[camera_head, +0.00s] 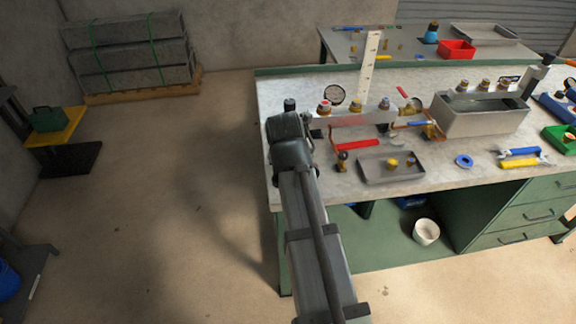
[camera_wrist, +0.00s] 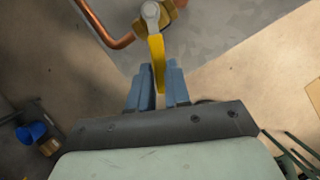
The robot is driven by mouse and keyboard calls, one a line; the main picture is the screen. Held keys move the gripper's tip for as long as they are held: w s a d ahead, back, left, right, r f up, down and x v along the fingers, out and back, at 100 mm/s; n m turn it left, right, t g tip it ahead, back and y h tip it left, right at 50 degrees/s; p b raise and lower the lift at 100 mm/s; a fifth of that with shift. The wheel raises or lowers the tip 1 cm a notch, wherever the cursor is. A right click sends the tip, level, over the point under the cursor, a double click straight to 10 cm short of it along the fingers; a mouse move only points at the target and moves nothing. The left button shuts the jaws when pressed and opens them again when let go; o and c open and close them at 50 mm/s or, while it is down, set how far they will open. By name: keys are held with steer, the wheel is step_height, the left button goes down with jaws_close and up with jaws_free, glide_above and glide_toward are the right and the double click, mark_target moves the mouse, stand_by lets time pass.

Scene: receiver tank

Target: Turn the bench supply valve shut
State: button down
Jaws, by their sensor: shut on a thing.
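In the wrist view, a valve with a yellow lever (camera_wrist: 156,50) shows at the top. The lever runs down from a grey hub (camera_wrist: 150,12) on a brass body (camera_wrist: 169,18), which joins a bent copper pipe (camera_wrist: 108,38). My gripper (camera_wrist: 159,74) has its blue jaws on either side of the lever's free end, shut on it. The lever points toward my gripper. In the head view my arm covers the bench's left front, and the yellow lever and jaws are hidden behind it.
On the bench (camera_head: 440,178) are a red-handled valve (camera_head: 358,143), a shallow grey tray (camera_head: 385,178), a metal tank (camera_head: 483,112), a blue tape roll (camera_head: 464,161) and a green bin (camera_head: 562,139). A white bucket (camera_head: 426,232) stands below.

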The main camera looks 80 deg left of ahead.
steer(key=shift+w+d+n+g, duration=0.3)
steer(key=shift+w+n, duration=0.25)
steer(key=shift+n, duration=0.35)
steer(key=c, duration=1.1)
jaws_free()
steer(key=shift+a, duration=0.1)
steer(key=shift+o, duration=0.2)
steer(key=shift+r, duration=0.15)
steer(key=v, duration=1.3)
steer(key=shift+d+r, duration=0.2)
steer(key=shift+c, duration=0.3)
